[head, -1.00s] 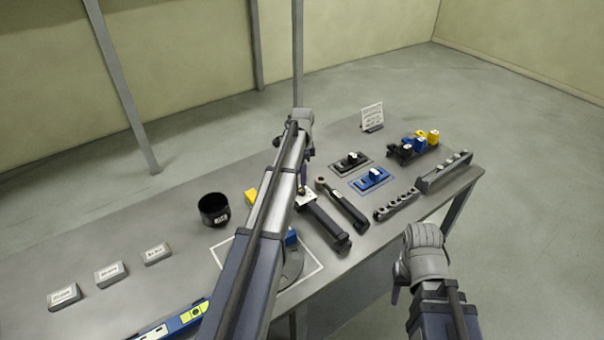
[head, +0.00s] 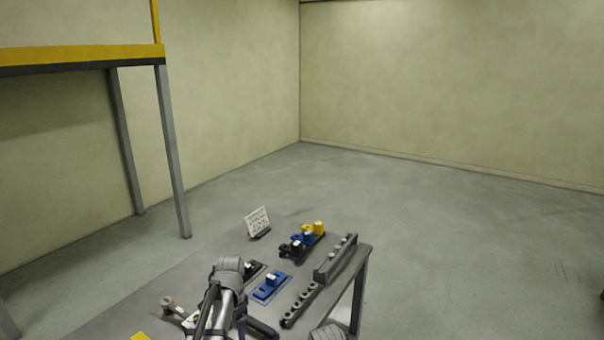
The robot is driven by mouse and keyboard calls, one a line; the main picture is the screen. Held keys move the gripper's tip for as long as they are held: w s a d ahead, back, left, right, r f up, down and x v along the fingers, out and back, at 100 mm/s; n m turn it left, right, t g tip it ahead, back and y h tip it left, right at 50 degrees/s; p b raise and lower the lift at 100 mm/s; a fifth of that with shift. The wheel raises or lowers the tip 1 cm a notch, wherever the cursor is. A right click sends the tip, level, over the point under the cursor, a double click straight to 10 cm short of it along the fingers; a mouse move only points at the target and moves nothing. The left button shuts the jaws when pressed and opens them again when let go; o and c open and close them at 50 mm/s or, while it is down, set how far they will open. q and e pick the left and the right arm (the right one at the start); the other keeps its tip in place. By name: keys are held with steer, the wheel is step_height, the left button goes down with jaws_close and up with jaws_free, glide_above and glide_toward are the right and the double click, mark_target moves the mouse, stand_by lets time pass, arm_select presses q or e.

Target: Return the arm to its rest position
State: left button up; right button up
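My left arm reaches in from the bottom of the head view, over the workbench (head: 190,268). Its grey end (head: 228,268) is above the bench, left of the blue block on its plate. Its fingertips are not clear, so I cannot tell whether that gripper is open or shut. Of my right arm only a grey rounded part (head: 328,333) shows at the bottom edge, by the bench's front right side. Its fingers are out of view.
A blue block (head: 271,284) sits on a plate, with a dark one (head: 252,268) behind it. Yellow, blue and black blocks (head: 304,238) stand in a holder near a sign card (head: 258,221). Two long racks (head: 336,257) (head: 301,303) lie at right. Open floor surrounds the bench's far side.

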arm_select(q)
steer(key=s+d+f+n+b, duration=0.2)
steer(key=s+d, duration=0.5)
steer(key=s, duration=0.3)
steer(key=s+d+f+n+b, duration=0.1)
steer(key=s+d+f+n, duration=0.1)
steer(key=s+d, duration=0.5)
steer(key=s+n, duration=0.1)
steer(key=s, duration=0.3)
steer(key=shift+s+d+f+y+b, duration=0.25)
steer(key=shift+s+f+y+b, duration=0.05)
steer(key=shift+y+b, duration=0.1)
arm_select(e)
step_height(320, 180, down, 5)
steer(key=shift+r, duration=0.1)
